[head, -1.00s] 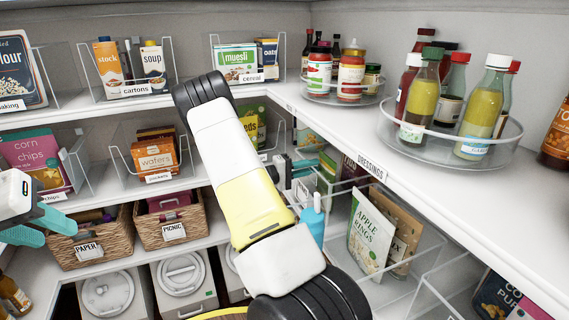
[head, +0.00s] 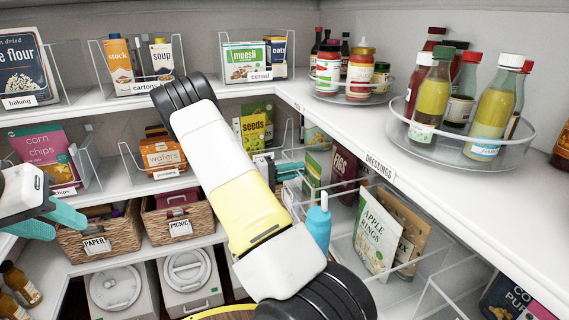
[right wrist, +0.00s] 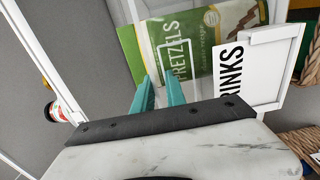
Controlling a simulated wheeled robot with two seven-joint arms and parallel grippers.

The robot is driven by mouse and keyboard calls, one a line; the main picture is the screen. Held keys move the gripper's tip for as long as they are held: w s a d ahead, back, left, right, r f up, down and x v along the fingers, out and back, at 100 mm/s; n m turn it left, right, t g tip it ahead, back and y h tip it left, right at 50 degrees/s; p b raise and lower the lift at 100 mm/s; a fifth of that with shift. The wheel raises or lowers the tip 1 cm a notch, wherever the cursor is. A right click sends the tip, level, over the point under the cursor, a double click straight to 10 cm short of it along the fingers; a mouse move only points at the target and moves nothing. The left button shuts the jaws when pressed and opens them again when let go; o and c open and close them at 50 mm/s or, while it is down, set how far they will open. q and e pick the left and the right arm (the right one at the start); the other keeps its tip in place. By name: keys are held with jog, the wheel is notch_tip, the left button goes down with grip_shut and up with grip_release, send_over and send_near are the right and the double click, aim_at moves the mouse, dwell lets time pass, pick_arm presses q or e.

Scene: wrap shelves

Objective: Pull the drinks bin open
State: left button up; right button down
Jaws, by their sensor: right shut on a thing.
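The drinks bin is a clear bin with a white DRINKS label (right wrist: 232,75) in the right wrist view. A green pretzels bag (right wrist: 190,45) shows behind its front. My right gripper (right wrist: 160,85) has its teal fingers shut on the bin's pale handle (right wrist: 174,48). In the head view, my right gripper (head: 287,170) is partly hidden by my arm, at the right-hand shelf beside a green packet (head: 316,172) and a maroon figs packet (head: 344,172). My left gripper (head: 50,218) is open and empty at the left edge, in front of the lower shelves.
A bin with an apple rings bag (head: 375,230) stands to the right on the same shelf. A turntable (head: 455,148) with bottles is above it. Wicker baskets (head: 105,240) and white canisters (head: 190,275) stand at the left. A blue bottle (head: 318,225) shows beside my arm.

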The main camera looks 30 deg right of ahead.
jog(key=a, duration=0.8)
jog(key=shift+w+a, duration=0.2)
jog(key=shift+w, duration=0.25)
jog(key=c, duration=1.4)
grip_release()
jog(key=shift+o, duration=0.2)
jog(key=a, duration=0.7)
jog(key=shift+w+a, duration=0.4)
jog(key=shift+w, duration=0.05)
